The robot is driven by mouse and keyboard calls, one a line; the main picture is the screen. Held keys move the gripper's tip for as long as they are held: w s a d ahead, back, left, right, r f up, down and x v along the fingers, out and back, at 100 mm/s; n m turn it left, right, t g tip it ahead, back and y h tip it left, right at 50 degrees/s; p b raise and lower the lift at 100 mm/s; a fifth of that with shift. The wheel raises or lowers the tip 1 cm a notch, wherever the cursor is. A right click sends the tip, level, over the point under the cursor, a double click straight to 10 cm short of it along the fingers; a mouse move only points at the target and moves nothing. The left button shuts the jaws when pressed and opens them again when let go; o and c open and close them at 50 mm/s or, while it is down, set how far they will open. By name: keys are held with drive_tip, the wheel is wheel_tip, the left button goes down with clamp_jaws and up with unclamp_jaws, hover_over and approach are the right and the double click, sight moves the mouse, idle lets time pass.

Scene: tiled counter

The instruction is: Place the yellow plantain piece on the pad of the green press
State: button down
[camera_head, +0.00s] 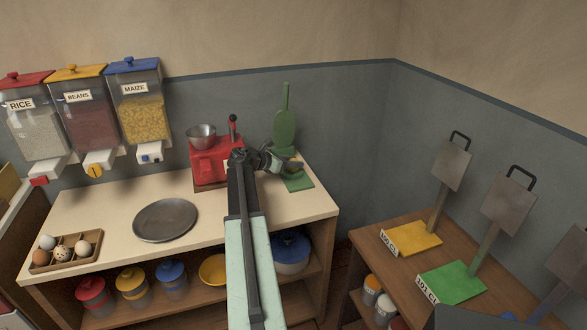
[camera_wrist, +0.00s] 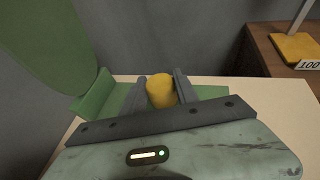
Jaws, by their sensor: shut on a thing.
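The yellow plantain piece (camera_wrist: 160,92) is a short cylinder held between the two dark fingers of my gripper (camera_wrist: 161,88) in the wrist view. In the head view my gripper (camera_head: 291,165) is at the green press (camera_head: 285,135), over or close to its pad (camera_head: 300,184). The press stands open with its paddle-shaped lid raised against the wall. In the wrist view the press lid (camera_wrist: 50,45) is at the upper left and the green pad (camera_wrist: 120,100) shows beside and behind the fingers. I cannot tell whether the piece touches the pad.
A grey round plate (camera_head: 165,220) and an egg tray (camera_head: 68,251) are further left. A side table (camera_head: 395,235) with yellow and green presses stands at right.

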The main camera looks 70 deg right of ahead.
drive_tip(key=shift+r, duration=0.1)
drive_tip(key=c, duration=0.9)
unclamp_jaws()
drive_tip(key=shift+r, duration=0.15)
drive_tip(key=p+v, duration=0.5)
drive_tip(key=v, duration=0.7)
